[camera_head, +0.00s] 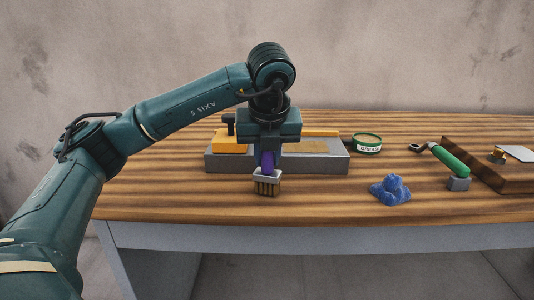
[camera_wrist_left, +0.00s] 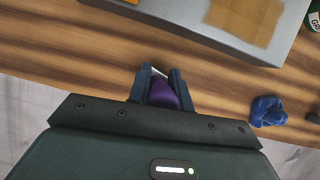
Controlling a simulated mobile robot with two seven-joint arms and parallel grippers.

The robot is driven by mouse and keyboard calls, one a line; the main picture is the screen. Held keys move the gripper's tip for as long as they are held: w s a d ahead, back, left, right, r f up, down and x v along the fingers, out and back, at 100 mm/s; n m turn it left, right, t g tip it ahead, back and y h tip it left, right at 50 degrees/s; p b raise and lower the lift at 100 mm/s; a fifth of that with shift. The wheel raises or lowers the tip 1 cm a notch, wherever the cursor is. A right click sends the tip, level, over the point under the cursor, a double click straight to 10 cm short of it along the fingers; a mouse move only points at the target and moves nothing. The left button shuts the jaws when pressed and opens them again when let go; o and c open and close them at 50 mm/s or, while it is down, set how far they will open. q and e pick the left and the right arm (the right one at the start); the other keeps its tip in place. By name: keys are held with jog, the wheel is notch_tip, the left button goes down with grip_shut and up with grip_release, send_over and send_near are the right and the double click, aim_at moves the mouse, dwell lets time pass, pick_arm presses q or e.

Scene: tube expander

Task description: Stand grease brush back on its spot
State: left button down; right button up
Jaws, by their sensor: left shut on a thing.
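My left gripper (camera_head: 267,158) is shut on the purple handle of the grease brush (camera_head: 266,185). The brush hangs bristles down, with a pale ferrule and brown bristles, in front of the grey block near the table's front edge. Whether the bristles touch the table is hard to tell. In the left wrist view the purple handle (camera_wrist_left: 162,95) sits between the fingers of my gripper (camera_wrist_left: 160,80), and the bristles are hidden. A tan patch (camera_head: 304,147) lies on top of the grey block (camera_head: 330,165). My right gripper is not in view.
A grease tin (camera_head: 367,149) stands right of the block. A crumpled blue rag (camera_head: 390,190) lies in front of it. A green-handled tool (camera_head: 449,160) and a brown board (camera_head: 490,178) are at the right. A yellow tool (camera_head: 230,141) sits on the block's left end. Wood between block and rag is clear.

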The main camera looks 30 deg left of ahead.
pick_arm(q)
jog(key=shift+f, duration=0.35)
jog(key=c, duration=1.2)
grip_release()
jog(key=shift+p+v, duration=1.4)
jog(key=shift+v, duration=1.55)
jog(key=shift+p+v, duration=0.85)
jog(key=shift+v, duration=0.25)
